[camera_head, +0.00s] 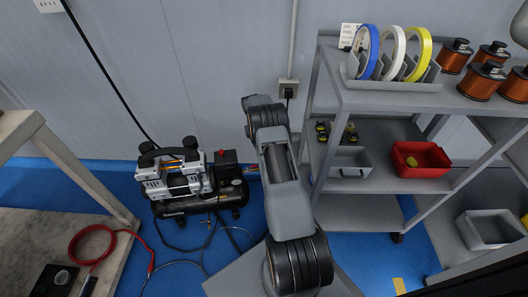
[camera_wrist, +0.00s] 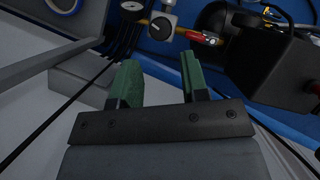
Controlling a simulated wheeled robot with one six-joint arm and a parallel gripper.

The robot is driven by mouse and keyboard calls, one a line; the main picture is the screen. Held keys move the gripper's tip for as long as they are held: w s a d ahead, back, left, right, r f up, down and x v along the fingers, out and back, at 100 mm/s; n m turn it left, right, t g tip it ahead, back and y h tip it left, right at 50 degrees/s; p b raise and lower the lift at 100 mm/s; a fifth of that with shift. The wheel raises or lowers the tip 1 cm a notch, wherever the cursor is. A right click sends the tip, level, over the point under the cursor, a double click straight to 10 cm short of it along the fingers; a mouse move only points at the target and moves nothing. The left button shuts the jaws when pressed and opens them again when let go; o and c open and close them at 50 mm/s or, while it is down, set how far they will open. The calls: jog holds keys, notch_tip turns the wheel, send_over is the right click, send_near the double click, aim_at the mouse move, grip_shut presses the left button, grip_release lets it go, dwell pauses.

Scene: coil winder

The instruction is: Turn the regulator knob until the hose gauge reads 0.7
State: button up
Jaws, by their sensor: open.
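In the wrist view my gripper (camera_wrist: 160,72) is open and empty, its two green fingers apart. Beyond the fingertips, at the top edge, is a small round white-faced gauge (camera_wrist: 132,8), partly cut off; its reading is too small to tell. Beside it is a grey fitting with a round part (camera_wrist: 160,27), which looks like the regulator and its knob; the fingers do not touch it. In the head view the air compressor (camera_head: 178,183) stands on the blue floor left of my arm. My gripper is hidden there.
A red-handled valve (camera_wrist: 200,38) sits right of the fitting. A dark box-like body (camera_wrist: 280,65) fills the wrist view's right. In the head view a grey shelf cart (camera_head: 390,98) stands right of my arm and a bench (camera_head: 40,190) left. Loose hoses (camera_head: 205,245) lie on the floor.

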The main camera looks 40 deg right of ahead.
jog(key=shift+p+v, duration=0.4)
jog(key=shift+v, duration=1.85)
jog(key=shift+r, duration=0.1)
jog(key=s+a+r+t+p, duration=0.15)
jog(key=a+r+p, duration=0.35)
jog(key=r, duration=0.7)
jog(key=s+a+r+t+h+p, duration=0.15)
jog(key=a+r+p, duration=0.35)
jog(key=r, duration=0.7)
jog(key=s+a+r+t+y+p, duration=0.1)
jog(key=s+a+r+p, duration=0.4)
jog(key=r, duration=0.7)
jog(key=s+a+r+t+p, duration=0.2)
jog(key=s+a+r+p, duration=0.3)
jog(key=s+r+p, duration=0.2)
jog(key=s+a+r+t+p, duration=0.2)
jog(key=s+a+r+p, duration=0.2)
jog(key=s+r+p, duration=0.4)
jog(key=shift+s+a+r, duration=0.4)
jog(key=shift+s+r, duration=0.5)
jog(key=shift+s, duration=0.25)
